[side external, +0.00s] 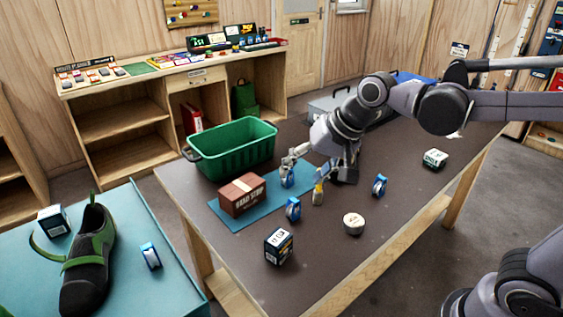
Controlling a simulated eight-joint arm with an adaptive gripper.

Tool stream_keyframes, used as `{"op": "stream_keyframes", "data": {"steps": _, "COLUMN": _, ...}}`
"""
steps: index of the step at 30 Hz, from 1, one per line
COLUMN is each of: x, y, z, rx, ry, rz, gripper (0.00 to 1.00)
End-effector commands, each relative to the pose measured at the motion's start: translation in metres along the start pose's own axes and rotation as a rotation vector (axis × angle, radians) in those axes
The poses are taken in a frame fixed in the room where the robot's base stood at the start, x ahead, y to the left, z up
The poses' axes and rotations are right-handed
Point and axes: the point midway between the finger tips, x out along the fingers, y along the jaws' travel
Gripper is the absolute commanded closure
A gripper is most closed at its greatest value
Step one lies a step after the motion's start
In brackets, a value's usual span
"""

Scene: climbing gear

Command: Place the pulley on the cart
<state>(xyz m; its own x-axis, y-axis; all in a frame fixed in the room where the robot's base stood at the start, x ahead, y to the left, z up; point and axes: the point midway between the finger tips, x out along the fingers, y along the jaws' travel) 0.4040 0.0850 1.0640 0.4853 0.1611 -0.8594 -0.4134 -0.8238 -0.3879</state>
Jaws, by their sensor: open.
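Several small blue-and-silver pieces look like pulleys, and I cannot tell which one the task means. One pulley-like piece (287,176) stands on the blue mat right beside my gripper's left finger. A second (293,209) stands at the mat's right edge, a third (380,185) on the bare table to the right. My gripper (318,174) is open low over the table, its fingers spread; whether it touches the nearest piece is unclear. The teal-topped surface at lower left, likely the cart (182,289), bears a black-and-green shoe (87,262), a small box (53,220) and another blue-and-silver piece (150,256).
A yellow-and-grey item (318,193) stands below my gripper. A brown box (242,194) sits on the mat (228,219), a green basket (235,148) behind it. A dark box (278,246), a white roll (353,223) and a small box (434,159) stand on the table.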

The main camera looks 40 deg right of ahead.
Motion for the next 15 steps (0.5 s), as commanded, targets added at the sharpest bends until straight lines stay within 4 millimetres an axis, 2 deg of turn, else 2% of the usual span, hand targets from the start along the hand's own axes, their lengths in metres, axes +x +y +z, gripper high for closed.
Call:
{"op": "stream_keyframes", "data": {"steps": 1, "x": -0.006, "y": 0.020, "z": 0.005, "rx": -0.063, "ry": 0.025, "rz": 0.009, "gripper": 0.37}}
{"op": "stream_keyframes", "data": {"steps": 6, "x": -0.018, "y": 0.077, "z": 0.025, "rx": -0.311, "ry": 0.094, "rz": 0.054, "gripper": 0.37}}
{"op": "stream_keyframes", "data": {"steps": 10, "x": -0.019, "y": 0.109, "z": 0.039, "rx": -0.461, "ry": 0.129, "rz": 0.091, "gripper": 0.37}}
{"op": "stream_keyframes", "data": {"steps": 15, "x": -0.018, "y": 0.130, "z": 0.049, "rx": -0.570, "ry": 0.148, "rz": 0.122, "gripper": 0.37}}
